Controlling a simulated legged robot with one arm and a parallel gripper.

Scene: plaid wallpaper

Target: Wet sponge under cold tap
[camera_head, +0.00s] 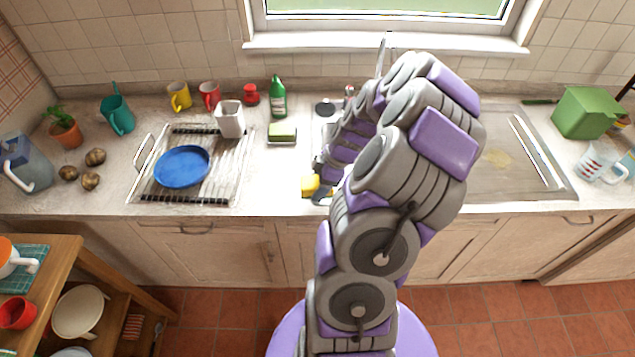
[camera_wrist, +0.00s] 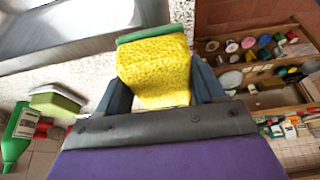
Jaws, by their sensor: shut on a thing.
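A yellow sponge (camera_head: 310,186) with a green scouring layer is at the front of the counter in the head view. It fills the middle of the wrist view (camera_wrist: 155,72). My gripper (camera_head: 321,188) is shut on it, with a dark finger on each side (camera_wrist: 155,88). The tap (camera_head: 382,52) shows only as a thin upright piece behind my arm, below the window. The sink (camera_head: 327,130) is mostly hidden by my arm; its metal edge also shows in the wrist view (camera_wrist: 75,35). I cannot see any water.
A second sponge (camera_head: 282,130) lies on a small dish left of the sink, with a green bottle (camera_head: 278,97) behind it. A drying rack (camera_head: 228,160) holds a blue plate (camera_head: 182,166) and a white cup (camera_head: 229,119). A metal drainboard (camera_head: 520,145) is at the right.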

